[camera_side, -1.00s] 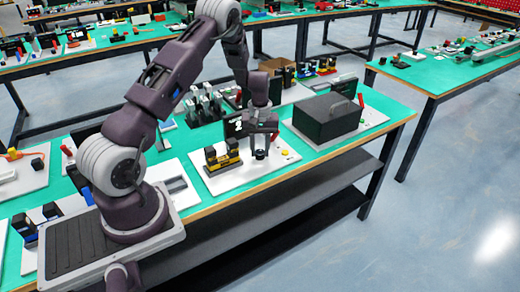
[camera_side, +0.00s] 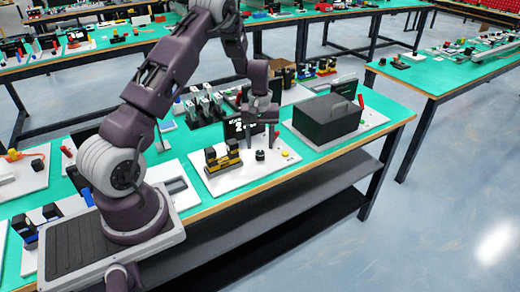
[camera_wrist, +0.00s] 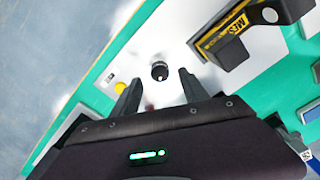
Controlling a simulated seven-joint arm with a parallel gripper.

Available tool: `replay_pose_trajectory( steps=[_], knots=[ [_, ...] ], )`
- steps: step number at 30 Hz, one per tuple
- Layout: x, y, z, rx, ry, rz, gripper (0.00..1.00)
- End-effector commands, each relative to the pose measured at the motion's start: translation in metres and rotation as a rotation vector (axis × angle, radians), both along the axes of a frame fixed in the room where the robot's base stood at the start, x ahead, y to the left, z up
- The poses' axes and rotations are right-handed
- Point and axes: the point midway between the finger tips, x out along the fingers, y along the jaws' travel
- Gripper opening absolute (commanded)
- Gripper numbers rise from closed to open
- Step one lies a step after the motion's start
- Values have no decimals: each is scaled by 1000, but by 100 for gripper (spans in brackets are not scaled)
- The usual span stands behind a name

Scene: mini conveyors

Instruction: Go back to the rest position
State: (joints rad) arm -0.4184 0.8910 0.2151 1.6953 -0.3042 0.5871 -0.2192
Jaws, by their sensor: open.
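My gripper (camera_side: 261,143) is open and empty. Its two fingers point down above the white board (camera_side: 236,181) on the green bench. A small black round knob (camera_side: 260,156) stands upright on that board, just below and in front of the fingertips, apart from them. In the wrist view the fingers of my gripper (camera_wrist: 158,95) are spread wide, and the black knob (camera_wrist: 160,71) shows beyond the gap between them.
A black and yellow block (camera_side: 222,157) stands left of the knob, and a yellow button (camera_side: 285,154) lies to its right. A dark box (camera_side: 326,118) is farther right. Several tools stand in a rack (camera_side: 206,105) behind. The air above the board is free.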

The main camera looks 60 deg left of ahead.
Motion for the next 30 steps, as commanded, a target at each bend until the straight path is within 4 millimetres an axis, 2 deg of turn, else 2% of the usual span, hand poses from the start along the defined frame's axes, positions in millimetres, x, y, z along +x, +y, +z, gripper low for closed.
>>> replay_pose_trajectory(
  steps=[3,6,15,17,20,21,23,24,26,27,29,30],
  knots=[
    [1,0,22,1,-2,-1,52],
    [0,0,33,0,-1,0,52],
    [0,-1,36,-1,-1,-1,52],
    [1,-6,46,0,-13,-16,52],
    [1,-37,97,2,-69,-103,52],
    [-3,-58,127,5,-103,-162,52],
    [-20,-94,172,11,-157,-268,52],
    [-35,-118,199,20,-191,-343,52],
    [-64,-150,232,36,-239,-455,52],
    [-87,-169,250,53,-271,-532,52],
    [-123,-195,269,85,-316,-645,52],
    [-147,-208,277,107,-343,-714,52]
  ],
)
